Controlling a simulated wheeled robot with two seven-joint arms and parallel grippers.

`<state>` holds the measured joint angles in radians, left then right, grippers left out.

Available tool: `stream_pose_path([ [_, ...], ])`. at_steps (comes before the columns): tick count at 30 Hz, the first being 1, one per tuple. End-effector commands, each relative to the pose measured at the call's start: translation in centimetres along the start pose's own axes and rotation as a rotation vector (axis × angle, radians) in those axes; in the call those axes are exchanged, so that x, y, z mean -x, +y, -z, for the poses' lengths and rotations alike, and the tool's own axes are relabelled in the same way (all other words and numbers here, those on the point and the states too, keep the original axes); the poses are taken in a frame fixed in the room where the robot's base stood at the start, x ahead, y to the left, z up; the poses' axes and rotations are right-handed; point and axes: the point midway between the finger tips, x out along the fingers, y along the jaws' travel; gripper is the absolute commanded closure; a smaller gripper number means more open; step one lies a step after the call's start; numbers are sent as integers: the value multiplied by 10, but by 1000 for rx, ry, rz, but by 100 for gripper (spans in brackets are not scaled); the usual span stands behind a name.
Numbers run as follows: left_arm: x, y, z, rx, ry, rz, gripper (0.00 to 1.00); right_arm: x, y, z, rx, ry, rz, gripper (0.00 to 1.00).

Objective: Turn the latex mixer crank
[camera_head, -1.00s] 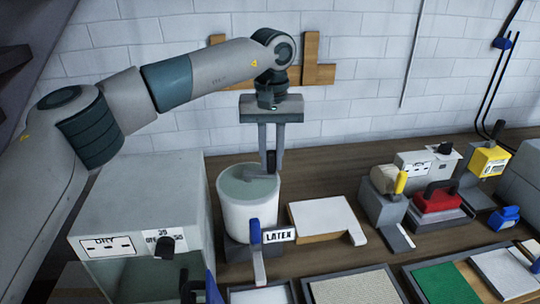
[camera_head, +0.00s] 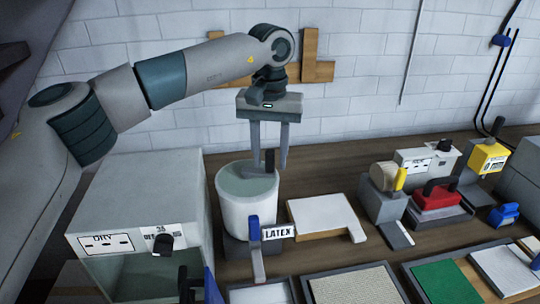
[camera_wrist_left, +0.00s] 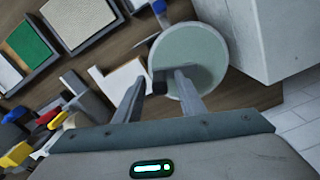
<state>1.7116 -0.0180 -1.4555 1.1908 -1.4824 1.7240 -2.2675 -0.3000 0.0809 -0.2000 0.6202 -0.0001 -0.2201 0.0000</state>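The latex mixer is a white round tub (camera_head: 247,210) with a pale green top, next to a "LATEX" label (camera_head: 278,233). Its crank shows as an upright black handle (camera_head: 270,160) at the tub's back right rim. My left gripper (camera_head: 270,168) points down over that rim, its two fingers apart with the handle between them. In the left wrist view the black handle (camera_wrist_left: 160,82) shows between the spread fingers, with a gap on each side. The pale disc of the tub (camera_wrist_left: 192,62) lies beneath. My right gripper is not in view.
A grey oven-like box marked "DRY" (camera_head: 140,195) stands left of the tub. A blue-handled lever (camera_head: 255,235) is at the tub's front. A white pad on a board (camera_head: 322,217) lies to the right, with small machines (camera_head: 437,200) beyond. Framed trays line the front.

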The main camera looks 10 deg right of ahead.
Motion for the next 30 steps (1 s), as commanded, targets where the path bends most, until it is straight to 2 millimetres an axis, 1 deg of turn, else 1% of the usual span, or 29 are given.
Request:
stream_pose_path([
  [8,-1,0,0,0,-2,1,64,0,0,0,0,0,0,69],
  [14,8,0,0,1,-1,1,64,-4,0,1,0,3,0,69],
  [19,27,0,0,2,0,1,64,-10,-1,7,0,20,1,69],
  [22,44,0,0,1,1,1,64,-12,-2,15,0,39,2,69],
  [27,79,0,0,2,1,2,64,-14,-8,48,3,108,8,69],
  [30,100,1,0,3,0,1,64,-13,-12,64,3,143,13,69],
])
